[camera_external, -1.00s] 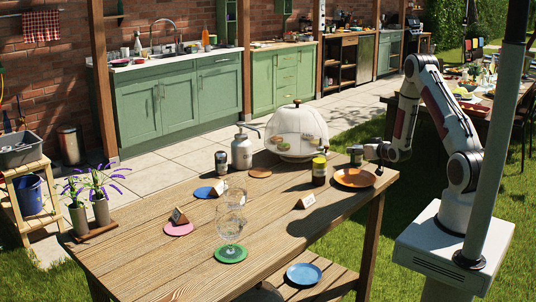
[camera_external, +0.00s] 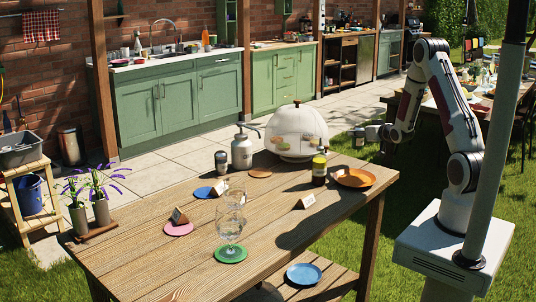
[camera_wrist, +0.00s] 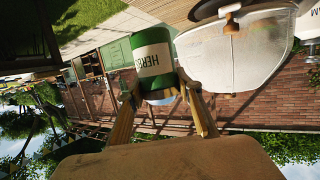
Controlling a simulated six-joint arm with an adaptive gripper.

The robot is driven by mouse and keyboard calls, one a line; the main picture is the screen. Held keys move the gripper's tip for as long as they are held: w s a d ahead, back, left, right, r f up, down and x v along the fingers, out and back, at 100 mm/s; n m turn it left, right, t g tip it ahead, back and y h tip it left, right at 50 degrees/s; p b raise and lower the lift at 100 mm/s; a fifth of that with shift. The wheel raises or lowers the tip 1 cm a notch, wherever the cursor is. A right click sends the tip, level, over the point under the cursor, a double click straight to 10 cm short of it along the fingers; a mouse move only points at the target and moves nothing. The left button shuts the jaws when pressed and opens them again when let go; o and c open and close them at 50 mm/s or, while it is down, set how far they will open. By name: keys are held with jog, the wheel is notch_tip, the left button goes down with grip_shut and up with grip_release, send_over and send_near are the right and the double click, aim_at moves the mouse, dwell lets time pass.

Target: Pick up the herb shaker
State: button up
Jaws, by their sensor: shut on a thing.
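The herb shaker (camera_wrist: 153,52) is green and white with the letters HERBS on its side; it fills the top middle of the wrist view. My gripper (camera_wrist: 165,92) has a finger on each side of its lower part in that picture and is shut on it. In the external view the shaker (camera_external: 359,137) is a small dark shape at the end of my gripper (camera_external: 371,133). It is held in the air, above the level of the orange plate (camera_external: 356,179). Its underside is hard to make out.
A white mesh dome (camera_external: 297,131) stands left of the shaker. A dark bottle with a yellow-green label (camera_external: 319,169) and a small white card (camera_external: 306,202) stand on the wooden table (camera_external: 190,258). A pump can (camera_external: 242,150) and glasses (camera_external: 229,222) are further left.

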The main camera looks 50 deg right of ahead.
jog(key=shift+r, duration=1.2)
